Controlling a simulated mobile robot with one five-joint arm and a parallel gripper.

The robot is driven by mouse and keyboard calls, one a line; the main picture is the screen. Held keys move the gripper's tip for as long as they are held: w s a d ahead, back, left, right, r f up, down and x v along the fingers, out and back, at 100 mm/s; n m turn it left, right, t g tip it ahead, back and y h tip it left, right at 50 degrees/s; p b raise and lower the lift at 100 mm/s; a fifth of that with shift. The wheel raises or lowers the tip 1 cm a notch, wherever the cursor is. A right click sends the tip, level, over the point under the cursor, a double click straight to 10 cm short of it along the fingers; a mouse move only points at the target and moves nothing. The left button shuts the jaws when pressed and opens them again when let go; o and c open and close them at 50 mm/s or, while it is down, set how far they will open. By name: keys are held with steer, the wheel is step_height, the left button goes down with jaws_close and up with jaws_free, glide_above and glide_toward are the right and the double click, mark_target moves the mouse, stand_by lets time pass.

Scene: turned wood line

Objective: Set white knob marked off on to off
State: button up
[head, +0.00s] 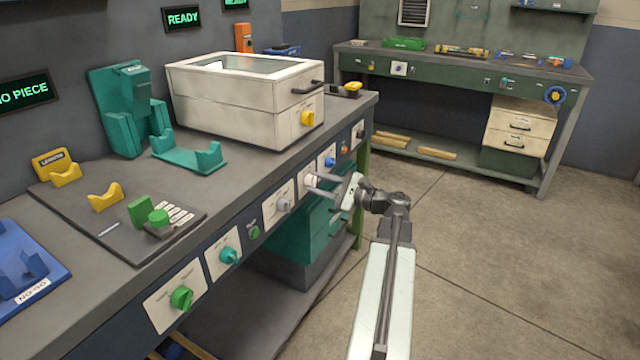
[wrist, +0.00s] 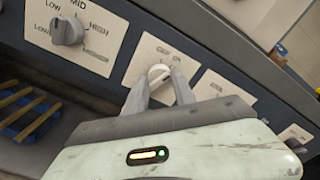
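The white knob (wrist: 159,75) sits on a white plate (wrist: 146,55) with small OFF and ON lettering above it. Its raised ridge is tilted, the right end higher; which mark it points to I cannot read. My gripper (wrist: 159,79) has its fingers apart, one on each side of the knob; I cannot see firm contact. In the head view my gripper (head: 318,182) reaches from the right to the bench's front panel, at the white knob (head: 308,181).
A grey LOW/MID/HIGH knob (wrist: 67,30) is to the left. A blue knob (head: 330,162) is farther along the panel. Green (head: 181,298) and teal (head: 229,256) knobs are nearer. A white lidded box (head: 245,105) stands on the bench. Open floor (head: 480,260) lies right.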

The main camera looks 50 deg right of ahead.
steer(key=shift+d, duration=0.25)
jaws_close()
steer(key=shift+a, duration=0.2)
steer(key=shift+n, duration=0.4)
steer(key=shift+r+n, duration=0.1)
steer(key=shift+n, duration=3.9)
steer(key=o, duration=1.2)
jaws_free()
steer(key=shift+c, duration=0.2)
